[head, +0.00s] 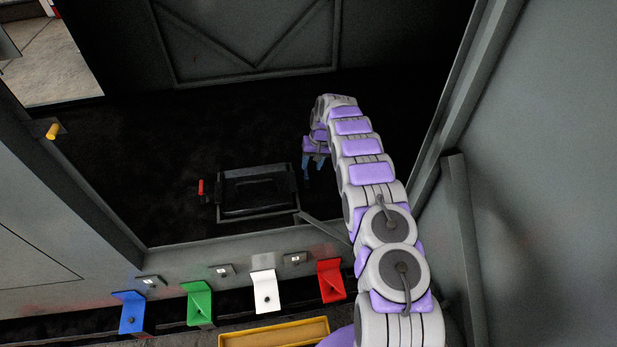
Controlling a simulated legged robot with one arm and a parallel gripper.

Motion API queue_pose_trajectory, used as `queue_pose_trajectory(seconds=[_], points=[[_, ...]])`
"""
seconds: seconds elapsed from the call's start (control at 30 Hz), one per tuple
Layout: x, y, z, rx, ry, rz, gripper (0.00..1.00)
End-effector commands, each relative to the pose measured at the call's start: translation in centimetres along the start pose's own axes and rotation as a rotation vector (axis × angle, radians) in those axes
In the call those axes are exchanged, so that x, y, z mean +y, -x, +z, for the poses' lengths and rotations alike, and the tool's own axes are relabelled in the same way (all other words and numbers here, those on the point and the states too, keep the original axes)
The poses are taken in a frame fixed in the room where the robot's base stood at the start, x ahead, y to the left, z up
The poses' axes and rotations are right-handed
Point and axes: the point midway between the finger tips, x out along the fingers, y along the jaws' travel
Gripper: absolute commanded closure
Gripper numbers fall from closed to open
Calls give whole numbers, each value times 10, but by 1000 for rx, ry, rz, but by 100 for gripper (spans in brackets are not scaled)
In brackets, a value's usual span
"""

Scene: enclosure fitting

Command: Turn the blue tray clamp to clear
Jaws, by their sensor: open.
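A black tray (258,192) sits in a frame on the dark floor of the enclosure. A small blue piece, which looks like the blue tray clamp (306,168), stands by the tray's right side. My gripper (314,162) comes down from above at that side with its jaws open. It is at or just above the blue piece and hides part of it. I cannot tell whether they touch or which way the clamp is turned. A red clamp (201,187) stands upright at the tray's left side.
Blue (131,312), green (199,303), white (265,290) and red (330,280) brackets line the front ledge. A yellow bin (275,334) is below them. Grey walls rise left and right (540,180). A yellow knob (54,131) sticks out at left. Floor behind the tray is clear.

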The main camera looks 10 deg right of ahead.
Motion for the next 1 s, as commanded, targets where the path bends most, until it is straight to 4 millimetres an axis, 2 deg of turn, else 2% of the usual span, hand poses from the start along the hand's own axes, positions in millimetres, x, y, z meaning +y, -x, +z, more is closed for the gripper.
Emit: queue_pose_trajectory(seconds=[0.03,0.1,0.3,0.43,0.67,1.0], points=[[0,-14,1,-4,1,0,55],[-1,-28,1,-4,2,0,55],[0,-58,0,-1,1,-1,55],[1,-66,0,-1,1,-1,55],[0,-66,0,0,1,-1,55],[0,-66,0,0,1,-1,86]])
